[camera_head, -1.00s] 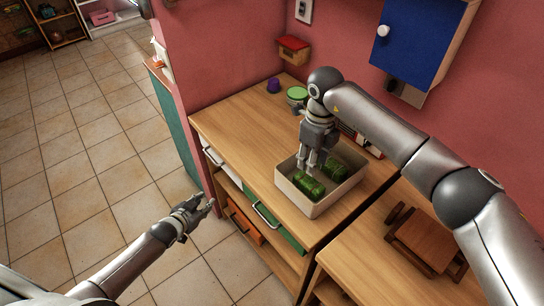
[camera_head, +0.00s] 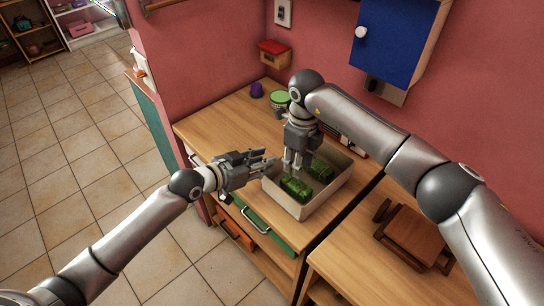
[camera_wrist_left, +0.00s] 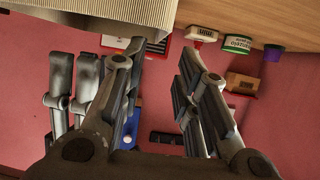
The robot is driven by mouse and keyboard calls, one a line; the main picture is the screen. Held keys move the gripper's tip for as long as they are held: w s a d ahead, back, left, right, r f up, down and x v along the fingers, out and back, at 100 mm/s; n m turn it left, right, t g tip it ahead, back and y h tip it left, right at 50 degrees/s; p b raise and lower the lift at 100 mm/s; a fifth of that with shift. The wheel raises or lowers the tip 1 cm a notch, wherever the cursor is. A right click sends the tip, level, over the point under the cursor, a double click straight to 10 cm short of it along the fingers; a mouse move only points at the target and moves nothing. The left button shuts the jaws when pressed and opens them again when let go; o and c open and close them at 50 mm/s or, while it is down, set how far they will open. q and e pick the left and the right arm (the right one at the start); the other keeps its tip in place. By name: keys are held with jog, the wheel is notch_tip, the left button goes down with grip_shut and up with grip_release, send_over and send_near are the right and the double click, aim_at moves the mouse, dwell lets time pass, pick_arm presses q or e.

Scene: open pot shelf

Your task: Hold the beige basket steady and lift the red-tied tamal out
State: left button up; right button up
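The beige basket (camera_head: 325,198) stands on the wooden counter and holds green tamales. One green tamal (camera_head: 296,187) lies near the basket's front left and another (camera_head: 321,170) lies behind it. No red tie can be made out. My left gripper (camera_head: 273,163) is open beside the basket's left rim; whether it touches is unclear. In the left wrist view a ribbed beige basket wall (camera_wrist_left: 125,10) crosses the top, near my left gripper's parted fingers (camera_wrist_left: 160,60). My right gripper (camera_head: 293,167) points down over the basket, its fingers apart just above the tamales and partly covering them.
A green-lidded tub (camera_head: 279,98) and a purple item (camera_head: 257,89) stand at the back of the counter. A brown wooden stand (camera_head: 412,235) is on the right counter. A blue cabinet (camera_head: 397,40) hangs on the red wall. The counter left of the basket is mostly clear.

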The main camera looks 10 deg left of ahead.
aim_at(298, 186)
pick_arm(q)
jog(key=x, duration=0.9)
jog(key=shift+w+d, duration=0.25)
jog(key=shift+w, duration=0.05)
grip_shut()
pick_arm(e)
jog(key=o, duration=0.6)
jog(key=shift+d+f, duration=0.1)
jog(key=shift+d, duration=0.2)
jog(key=shift+o, duration=0.4)
jog(key=shift+s+d+t+y, duration=0.1)
jog(key=shift+d+t+y, duration=0.3)
jog(key=shift+d+y, duration=0.3)
jog(key=s+d+r+m+t+y, duration=0.1)
jog(key=s+d+r+t+y, duration=0.1)
jog(key=s+d, duration=0.1)
jog(key=x, duration=1.2)
jog(key=shift+s+a+f, duration=0.1)
jog(key=shift+a, duration=0.2)
